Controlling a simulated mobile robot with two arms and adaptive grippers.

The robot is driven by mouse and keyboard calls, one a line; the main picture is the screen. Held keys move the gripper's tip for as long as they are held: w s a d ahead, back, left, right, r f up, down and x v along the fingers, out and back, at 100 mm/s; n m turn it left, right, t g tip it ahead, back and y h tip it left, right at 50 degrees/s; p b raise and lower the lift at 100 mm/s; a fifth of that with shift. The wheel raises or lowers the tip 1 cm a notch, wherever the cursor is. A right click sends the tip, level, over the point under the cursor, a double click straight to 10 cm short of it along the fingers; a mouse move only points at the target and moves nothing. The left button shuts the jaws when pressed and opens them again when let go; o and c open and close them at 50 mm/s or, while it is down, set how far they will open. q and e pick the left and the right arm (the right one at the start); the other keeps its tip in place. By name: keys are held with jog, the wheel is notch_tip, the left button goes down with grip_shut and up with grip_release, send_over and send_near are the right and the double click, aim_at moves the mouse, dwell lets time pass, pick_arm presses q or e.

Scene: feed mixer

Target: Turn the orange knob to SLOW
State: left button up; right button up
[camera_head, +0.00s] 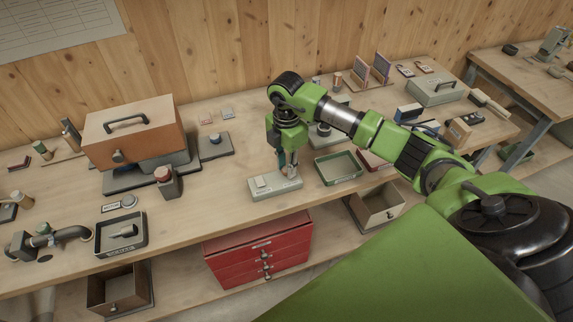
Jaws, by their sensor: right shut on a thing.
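My right gripper (289,169) points down onto a low pale grey panel (262,188) near the front edge of the bench. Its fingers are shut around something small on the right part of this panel. The fingers cover most of it; only a little reddish-orange colour shows there, which fits the orange knob. Where the knob points and the SLOW mark cannot be read. The panel has a small pale raised plate on its left part. My left gripper is not in view.
An orange-brown box with a black handle (152,129) stands at the left. A red-topped grey block (167,181) is left of the panel. A green tray (339,180) lies close on its right. Red drawers (225,256) sit below the bench.

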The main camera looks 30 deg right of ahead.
aim_at(286, 169)
jog(key=shift+r, duration=0.1)
jog(key=o, duration=1.1)
notch_tip(286, 169, up, 12)
dwell(0.4)
